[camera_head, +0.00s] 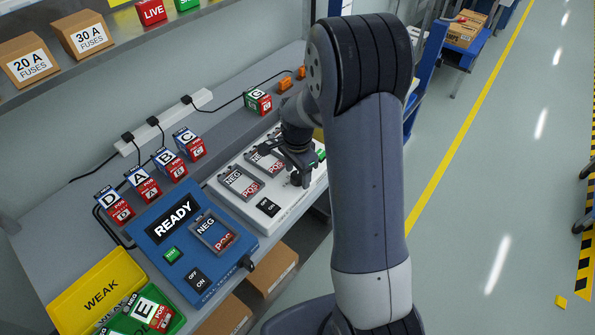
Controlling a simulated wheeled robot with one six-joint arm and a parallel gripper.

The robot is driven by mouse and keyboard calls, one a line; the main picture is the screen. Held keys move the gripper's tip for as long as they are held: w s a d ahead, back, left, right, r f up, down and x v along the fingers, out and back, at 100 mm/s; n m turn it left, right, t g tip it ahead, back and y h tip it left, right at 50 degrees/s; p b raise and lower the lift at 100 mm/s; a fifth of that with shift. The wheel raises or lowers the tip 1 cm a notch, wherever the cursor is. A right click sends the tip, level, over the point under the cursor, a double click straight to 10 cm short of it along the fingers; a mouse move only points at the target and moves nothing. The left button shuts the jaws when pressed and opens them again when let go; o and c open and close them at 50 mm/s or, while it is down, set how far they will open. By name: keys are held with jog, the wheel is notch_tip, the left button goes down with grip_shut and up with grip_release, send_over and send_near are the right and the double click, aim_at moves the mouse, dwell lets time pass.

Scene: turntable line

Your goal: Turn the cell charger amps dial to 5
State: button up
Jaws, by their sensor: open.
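The white charger (228,203) lies on the bench in the middle of the view, with grey NEG/POS cell bays (240,182) and a black labelled panel or switch (268,207) on top. My gripper (299,179) is over its right part, pointing down, with its jaws open. The jaws are small and dark here, and I cannot tell whether they touch anything. The amps dial cannot be made out; my gripper and arm cover that part of the charger. The dial's setting cannot be read.
A blue cell tester (150,222) showing READY stands left of the charger. Cells D (115,205), A (143,185), B (170,163), C (188,143) and G (257,102) stand behind. A yellow WEAK tray (70,279) and a green tray (178,322) are at front left.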

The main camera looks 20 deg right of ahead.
jog(key=shift+f, duration=0.15)
jog(key=shift+c, duration=0.3)
jog(key=c, duration=0.9)
jog(key=shift+c, duration=0.2)
